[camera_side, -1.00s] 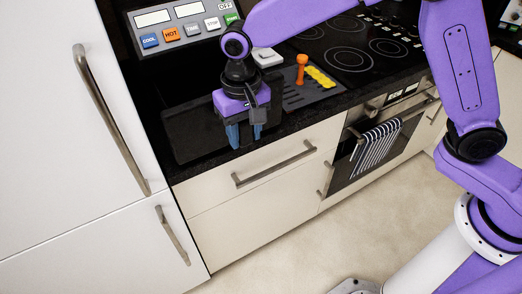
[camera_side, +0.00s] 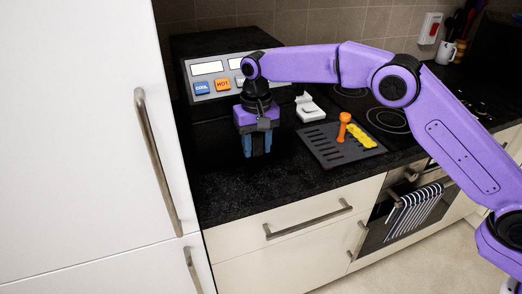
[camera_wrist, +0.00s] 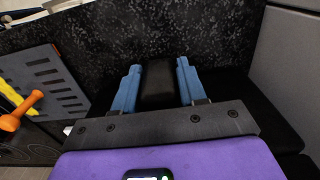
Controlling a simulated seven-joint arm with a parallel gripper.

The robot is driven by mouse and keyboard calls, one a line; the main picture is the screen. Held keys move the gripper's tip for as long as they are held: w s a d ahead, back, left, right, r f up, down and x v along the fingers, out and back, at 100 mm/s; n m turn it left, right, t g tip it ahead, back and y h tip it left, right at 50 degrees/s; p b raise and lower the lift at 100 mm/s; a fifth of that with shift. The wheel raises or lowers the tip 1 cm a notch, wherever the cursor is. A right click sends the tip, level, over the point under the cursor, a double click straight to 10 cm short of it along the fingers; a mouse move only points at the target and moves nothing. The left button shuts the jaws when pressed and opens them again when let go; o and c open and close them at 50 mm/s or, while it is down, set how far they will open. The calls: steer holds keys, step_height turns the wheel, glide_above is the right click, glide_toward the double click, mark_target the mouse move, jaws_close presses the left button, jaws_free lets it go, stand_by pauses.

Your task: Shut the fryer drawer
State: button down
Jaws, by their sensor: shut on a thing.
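The fryer (camera_side: 207,68) is a black box with a grey panel of screens and coloured buttons, at the back left of the counter in the side view. Its black drawer (camera_side: 213,142) sits under the panel and blends into the dark body, so I cannot tell whether a gap is left. My gripper (camera_side: 258,150) points down at the drawer's front, back from the counter edge. In the wrist view its blue fingers (camera_wrist: 156,88) are on either side of the black drawer handle (camera_wrist: 157,80), shut on it.
A grey slotted tray (camera_side: 322,148) with an orange tool (camera_side: 343,127) and a yellow item (camera_side: 361,136) lies to the right. A white object (camera_side: 309,108) stands behind it. A tall white cupboard (camera_side: 80,130) borders the left. The speckled counter (camera_side: 250,190) in front is clear.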

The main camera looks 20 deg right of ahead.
steer(key=shift+w, duration=0.4)
steer(key=c, duration=0.7)
jaws_free()
steer(key=shift+s, duration=0.1)
steer(key=shift+r, duration=0.1)
step_height(320, 180, up, 7)
steer(key=shift+r, duration=0.15)
